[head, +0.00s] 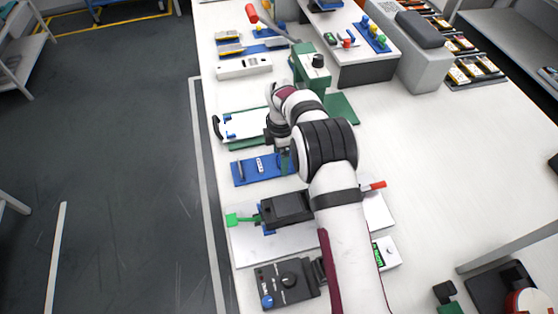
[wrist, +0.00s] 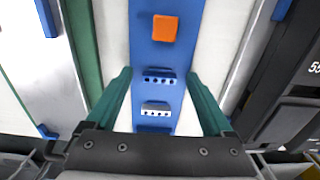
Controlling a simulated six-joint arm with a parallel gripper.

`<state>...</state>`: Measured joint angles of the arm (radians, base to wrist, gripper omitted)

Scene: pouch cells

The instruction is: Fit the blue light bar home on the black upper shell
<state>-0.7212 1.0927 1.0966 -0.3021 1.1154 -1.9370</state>
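In the wrist view, a small blue bar with a row of light dots (wrist: 158,76) lies on a blue plate (wrist: 140,50). I take it for the blue light bar. A similar pale bar (wrist: 156,108) lies nearer the wrist. My gripper (wrist: 158,72) has its green fingers spread, one on each side of the plate, with nothing held. In the head view my gripper (head: 283,160) is over the right part of the blue plate (head: 246,180), partly hidden by my arm. A black shell-like box (head: 287,206), perhaps the upper shell, sits on a blue support in front.
An orange block (wrist: 165,28) stands on the plate. A white panel (head: 245,125) with a black handle lies behind the plate. A black control box (head: 285,283) with a knob stands in front. A green press (head: 310,68) stands behind. The right bench surface is mostly clear.

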